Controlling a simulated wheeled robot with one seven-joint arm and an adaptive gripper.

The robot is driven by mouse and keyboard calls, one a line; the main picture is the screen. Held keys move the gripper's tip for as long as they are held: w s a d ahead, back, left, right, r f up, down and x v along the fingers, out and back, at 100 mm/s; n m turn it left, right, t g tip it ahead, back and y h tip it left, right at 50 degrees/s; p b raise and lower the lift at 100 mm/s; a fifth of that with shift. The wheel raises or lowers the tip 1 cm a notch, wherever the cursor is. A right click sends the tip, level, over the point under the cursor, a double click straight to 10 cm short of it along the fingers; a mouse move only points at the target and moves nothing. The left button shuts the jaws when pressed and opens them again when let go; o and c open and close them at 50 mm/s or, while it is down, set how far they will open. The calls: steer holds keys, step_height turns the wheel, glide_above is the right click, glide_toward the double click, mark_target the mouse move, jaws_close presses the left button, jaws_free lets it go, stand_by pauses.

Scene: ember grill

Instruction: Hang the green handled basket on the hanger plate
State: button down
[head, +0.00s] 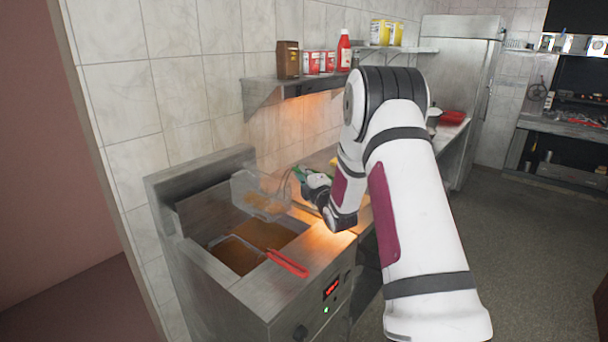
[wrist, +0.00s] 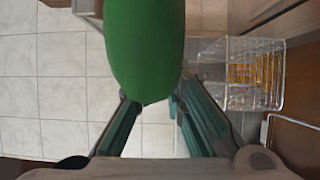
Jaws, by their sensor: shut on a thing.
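My gripper (head: 313,184) is shut on the green handle (wrist: 148,45) of a wire basket. The handle fills the upper middle of the wrist view, between the two fingers (wrist: 160,105). The basket (head: 258,196) is held above the fryer, near its raised metal back. Golden food shows inside the basket (wrist: 255,75) in the wrist view. The raised back panel (head: 212,182) of the fryer looks like the hanger plate, but I cannot make out a hook. I cannot tell whether the basket touches it.
A second basket with a red handle (head: 287,263) sits in the fryer's oil (head: 235,255). A tiled wall rises behind. A shelf (head: 300,80) with bottles and tins is above to the right. A counter continues to the right, behind my arm.

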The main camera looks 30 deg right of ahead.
steer(key=shift+f, duration=0.5)
steer(key=c, duration=1.6)
jaws_free()
steer(key=shift+o, duration=0.2)
steer(key=shift+f, duration=0.15)
